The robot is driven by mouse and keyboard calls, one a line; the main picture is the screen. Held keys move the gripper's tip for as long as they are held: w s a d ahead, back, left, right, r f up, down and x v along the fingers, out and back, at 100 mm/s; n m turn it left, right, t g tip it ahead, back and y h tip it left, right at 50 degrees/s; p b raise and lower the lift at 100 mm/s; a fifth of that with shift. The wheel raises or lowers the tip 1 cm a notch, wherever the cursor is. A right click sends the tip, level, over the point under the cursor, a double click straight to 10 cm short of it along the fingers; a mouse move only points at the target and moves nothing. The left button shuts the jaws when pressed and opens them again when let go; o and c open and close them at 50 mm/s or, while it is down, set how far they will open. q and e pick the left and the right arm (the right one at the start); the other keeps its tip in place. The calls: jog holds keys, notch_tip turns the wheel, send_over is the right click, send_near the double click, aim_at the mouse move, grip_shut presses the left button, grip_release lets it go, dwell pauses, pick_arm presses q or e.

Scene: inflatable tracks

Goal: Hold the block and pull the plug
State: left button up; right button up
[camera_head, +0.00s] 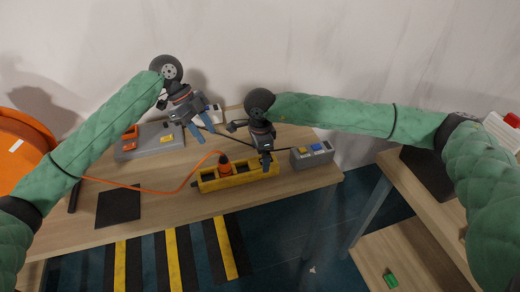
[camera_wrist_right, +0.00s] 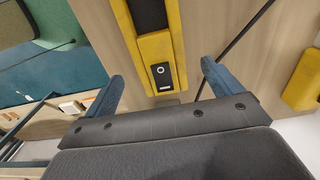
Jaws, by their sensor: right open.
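The yellow block (camera_head: 240,180), a long power strip with dark sockets, lies near the table's front edge. An orange plug (camera_head: 224,168) stands upright in it left of the middle, with an orange cord running left. My right gripper (camera_head: 266,162) is open over the block's right end. In the right wrist view the block (camera_wrist_right: 149,48) shows between the two blue fingers of that gripper (camera_wrist_right: 161,72), with a gap on each side. My left gripper (camera_head: 204,134) is open and empty, above and behind the plug, apart from it.
A grey box with coloured switches (camera_head: 312,154) stands just right of the block. A grey device with orange and yellow parts (camera_head: 150,140) is at the back left. A black pad (camera_head: 118,206) lies on the left tabletop. A dark cable crosses behind the block.

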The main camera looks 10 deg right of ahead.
aim_at(260, 161)
jog(key=shift+f, duration=3.1)
jog(key=c, duration=1.5)
